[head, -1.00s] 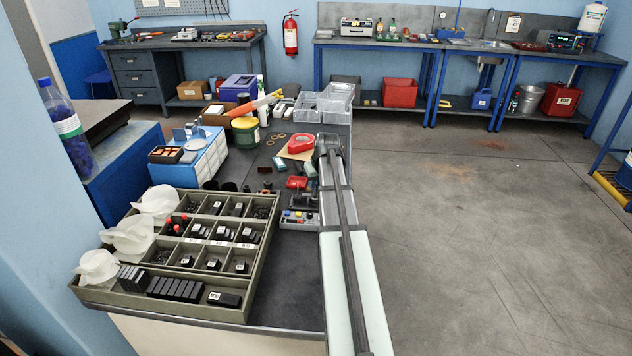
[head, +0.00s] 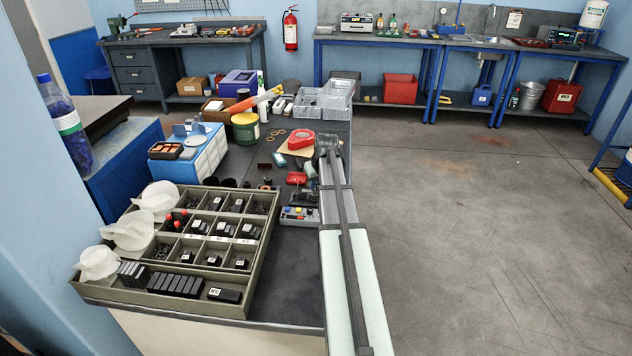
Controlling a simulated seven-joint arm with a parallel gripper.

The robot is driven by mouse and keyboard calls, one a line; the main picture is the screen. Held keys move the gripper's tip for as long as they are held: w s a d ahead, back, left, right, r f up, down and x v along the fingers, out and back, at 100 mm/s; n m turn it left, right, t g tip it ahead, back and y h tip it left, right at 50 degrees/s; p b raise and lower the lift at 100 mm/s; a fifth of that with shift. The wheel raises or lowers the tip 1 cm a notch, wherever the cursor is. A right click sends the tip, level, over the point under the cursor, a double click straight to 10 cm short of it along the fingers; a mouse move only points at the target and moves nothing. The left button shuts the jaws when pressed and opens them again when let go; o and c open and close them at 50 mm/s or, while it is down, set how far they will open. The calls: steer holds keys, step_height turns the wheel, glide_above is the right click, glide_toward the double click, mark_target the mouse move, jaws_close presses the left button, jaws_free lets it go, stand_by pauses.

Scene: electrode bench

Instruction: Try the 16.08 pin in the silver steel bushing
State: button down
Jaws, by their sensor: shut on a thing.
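My arm runs up the picture from the bottom middle, and its far end lies over the right edge of the near bench (head: 285,262). I cannot make out my gripper's fingers; they are hidden by or beyond the arm. The 16.08 pin and the silver steel bushing cannot be picked out at this size. A small dark fixture (head: 303,198) stands left of the arm, just behind a grey box with coloured buttons (head: 299,214); I cannot tell what it holds.
An olive compartment tray (head: 262,238) with labelled black blocks fills the bench's front left. Open floor lies to the right.

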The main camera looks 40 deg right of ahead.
steer(key=shift+f, duration=0.65)
stand_by(1.1)
stand_by(0.5)
steer(key=c, duration=0.9)
jaws_free()
steer(key=v, duration=1.4)
step_height(320, 180, up, 5)
steer(key=shift+f, duration=0.15)
